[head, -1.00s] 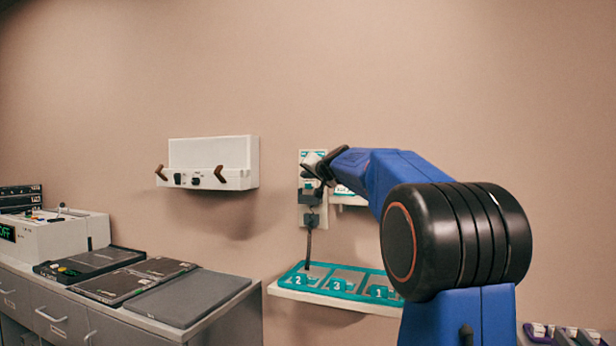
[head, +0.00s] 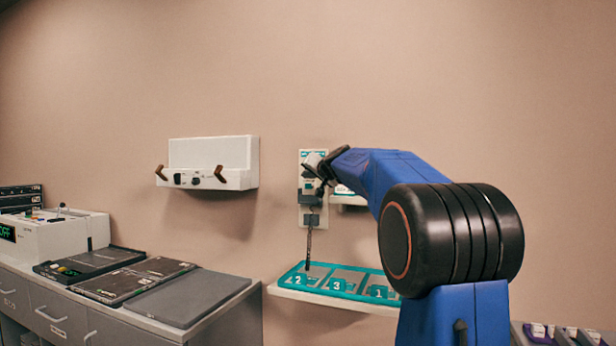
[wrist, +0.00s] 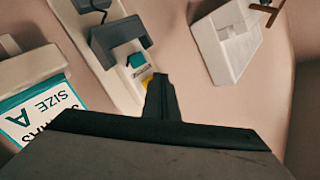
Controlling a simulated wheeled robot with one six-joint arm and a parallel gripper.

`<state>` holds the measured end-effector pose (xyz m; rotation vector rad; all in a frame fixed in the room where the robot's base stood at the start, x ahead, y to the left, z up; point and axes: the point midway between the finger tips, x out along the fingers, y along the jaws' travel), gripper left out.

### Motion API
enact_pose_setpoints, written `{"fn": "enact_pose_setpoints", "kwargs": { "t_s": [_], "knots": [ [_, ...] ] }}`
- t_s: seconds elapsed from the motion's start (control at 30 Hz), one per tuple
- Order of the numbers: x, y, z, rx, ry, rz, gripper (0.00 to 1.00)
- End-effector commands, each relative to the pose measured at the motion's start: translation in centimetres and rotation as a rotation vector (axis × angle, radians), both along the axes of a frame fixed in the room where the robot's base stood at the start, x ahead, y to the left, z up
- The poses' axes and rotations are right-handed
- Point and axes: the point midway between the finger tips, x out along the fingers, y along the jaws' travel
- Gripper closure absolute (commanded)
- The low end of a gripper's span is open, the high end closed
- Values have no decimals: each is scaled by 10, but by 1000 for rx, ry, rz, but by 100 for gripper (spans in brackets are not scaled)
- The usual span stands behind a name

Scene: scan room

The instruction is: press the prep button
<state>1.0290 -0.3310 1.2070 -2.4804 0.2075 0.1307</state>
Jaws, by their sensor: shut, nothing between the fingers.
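A narrow white wall panel (head: 306,216) carries grey fittings in the head view. In the wrist view the same panel (wrist: 128,98) shows a grey bracket (wrist: 117,45), a small teal piece (wrist: 136,61) and a yellow piece (wrist: 148,80). I cannot read which of these is the prep button. My gripper (wrist: 160,80) is shut and empty; its dark tip overlaps the panel's edge in the wrist view, close beside the yellow piece and partly hiding it. I cannot tell if it touches. In the head view my gripper (head: 318,168) is in front of the panel's upper part.
A white wall box with brown hooks (head: 212,178) hangs left of the panel. A shelf with numbered teal slots (head: 335,292) is below. A sign with "SIZE A" (wrist: 45,112) is near the panel. A grey counter (head: 220,312) with a console (head: 60,235) stands left.

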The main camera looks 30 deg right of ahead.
Motion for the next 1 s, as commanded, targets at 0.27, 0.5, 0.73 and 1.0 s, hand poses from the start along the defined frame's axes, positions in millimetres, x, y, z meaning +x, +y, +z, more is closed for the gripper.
{"fn": "enact_pose_setpoints", "kwargs": {
  "t_s": [0.27,0.5,0.73,1.0],
  "knots": [
    [2,-2,0,0,0,0,100],
    [3,-4,0,0,0,0,100],
    [4,-6,0,0,0,0,100],
    [5,-7,0,0,0,0,100]
  ]
}}
